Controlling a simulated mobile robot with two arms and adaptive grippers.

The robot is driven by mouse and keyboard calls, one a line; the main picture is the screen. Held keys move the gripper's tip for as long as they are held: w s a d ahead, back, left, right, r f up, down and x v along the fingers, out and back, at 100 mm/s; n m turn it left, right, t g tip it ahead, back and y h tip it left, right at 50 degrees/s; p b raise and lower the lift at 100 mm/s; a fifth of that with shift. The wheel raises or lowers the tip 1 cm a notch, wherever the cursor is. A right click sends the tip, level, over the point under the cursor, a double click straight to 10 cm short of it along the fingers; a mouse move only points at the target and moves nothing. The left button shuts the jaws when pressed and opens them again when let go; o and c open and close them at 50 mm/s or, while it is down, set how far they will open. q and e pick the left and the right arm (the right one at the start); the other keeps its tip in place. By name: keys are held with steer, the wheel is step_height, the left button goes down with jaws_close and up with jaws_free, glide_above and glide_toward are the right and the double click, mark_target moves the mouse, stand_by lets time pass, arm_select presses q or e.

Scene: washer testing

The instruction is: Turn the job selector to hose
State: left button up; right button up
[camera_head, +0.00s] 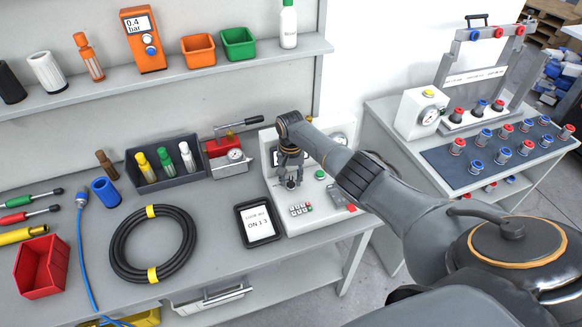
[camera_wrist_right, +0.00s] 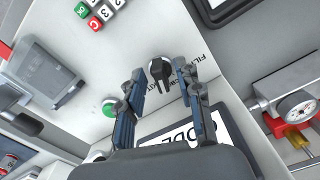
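The job selector is a black knob (camera_wrist_right: 158,70) on the white tester panel (camera_head: 311,214); printed words, partly hidden, surround it in the right wrist view. My right gripper (camera_head: 290,182) is above the panel, pointing down at the knob. In the right wrist view the fingers of this gripper (camera_wrist_right: 160,72) are apart, with the knob showing between and just beyond their tips. I cannot tell whether either finger touches it. The word hose is not readable. A framed screen (camera_wrist_right: 162,134) reading "CODE" is partly hidden by the gripper. My left gripper is not in view.
The panel also has a green button (camera_head: 320,174) and a keypad (camera_head: 301,208). A black-framed tablet (camera_head: 257,222) lies beside it.

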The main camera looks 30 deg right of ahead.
mark_target(291, 181)
step_height(291, 181, up, 12)
steer(key=shift+f, duration=0.25)
steer(key=shift+f, duration=0.1)
stand_by(0.5)
